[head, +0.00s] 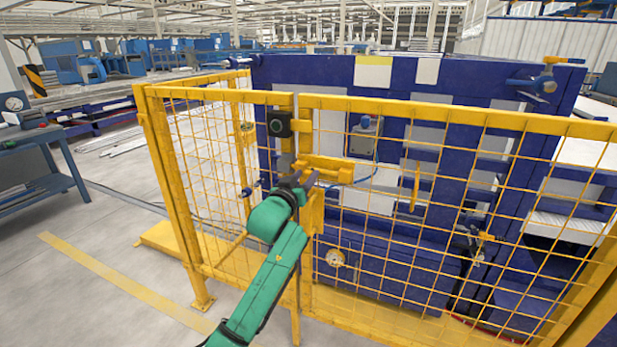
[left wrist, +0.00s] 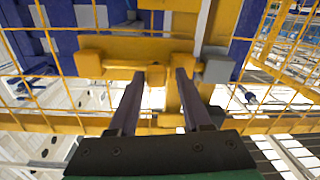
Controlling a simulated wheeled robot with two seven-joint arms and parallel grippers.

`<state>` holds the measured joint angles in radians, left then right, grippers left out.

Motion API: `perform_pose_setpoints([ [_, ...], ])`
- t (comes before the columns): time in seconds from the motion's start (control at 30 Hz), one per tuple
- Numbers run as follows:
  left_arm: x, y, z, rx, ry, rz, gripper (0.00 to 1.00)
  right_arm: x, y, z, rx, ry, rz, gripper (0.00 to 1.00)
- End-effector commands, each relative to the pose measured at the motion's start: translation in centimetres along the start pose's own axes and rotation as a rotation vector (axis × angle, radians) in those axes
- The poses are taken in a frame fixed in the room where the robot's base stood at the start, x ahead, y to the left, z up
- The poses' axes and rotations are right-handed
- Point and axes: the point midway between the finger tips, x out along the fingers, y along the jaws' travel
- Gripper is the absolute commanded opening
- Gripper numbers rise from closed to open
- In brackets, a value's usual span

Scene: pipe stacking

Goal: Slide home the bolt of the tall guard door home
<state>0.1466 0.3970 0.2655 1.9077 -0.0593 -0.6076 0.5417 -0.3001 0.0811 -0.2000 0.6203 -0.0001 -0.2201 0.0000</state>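The tall guard door (head: 400,105) is a yellow frame with wire mesh, standing upright next to a yellow post. Its yellow bolt bar (head: 325,164) lies level near the post; it also shows in the left wrist view (left wrist: 110,57). A small yellow knob (left wrist: 156,75) is on the bar. A grey block (left wrist: 217,66) sits beyond the bar's end on the right in the left wrist view. My left gripper (head: 302,182) is at the bolt, just below it. Its two dark fingers (left wrist: 160,76) are apart, with the knob between or just beyond their tips; contact is unclear. My right gripper is not seen.
A black box (head: 279,123) with a round dial is on the post above the bolt. A yellow fence panel (head: 205,95) adjoins on the left. A blue machine (head: 300,75) stands behind the mesh. A blue bench (head: 45,160) is far left; the floor before it is clear.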

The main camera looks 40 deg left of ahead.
Motion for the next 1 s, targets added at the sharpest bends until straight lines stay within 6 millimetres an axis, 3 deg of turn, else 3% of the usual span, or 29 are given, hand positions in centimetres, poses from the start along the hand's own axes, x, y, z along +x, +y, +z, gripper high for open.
perform_pose_setpoints([
  [0.33,-0.1,0.2,0.1,-0.002,-0.001,0.004,0.64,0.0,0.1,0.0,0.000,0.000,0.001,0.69],
  [0.47,-1.0,0.2,0.2,-0.002,-0.002,0.005,0.64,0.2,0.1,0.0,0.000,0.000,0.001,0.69],
  [0.57,-2.8,0.1,0.3,-0.001,-0.001,0.005,0.64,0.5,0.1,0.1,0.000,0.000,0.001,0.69],
  [0.87,-11.7,-0.1,0.5,-0.003,-0.003,0.001,0.64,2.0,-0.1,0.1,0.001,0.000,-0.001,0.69],
  [1.0,-13.6,-0.1,-0.3,-0.002,-0.007,-0.001,0.64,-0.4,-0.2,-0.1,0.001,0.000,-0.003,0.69],
])
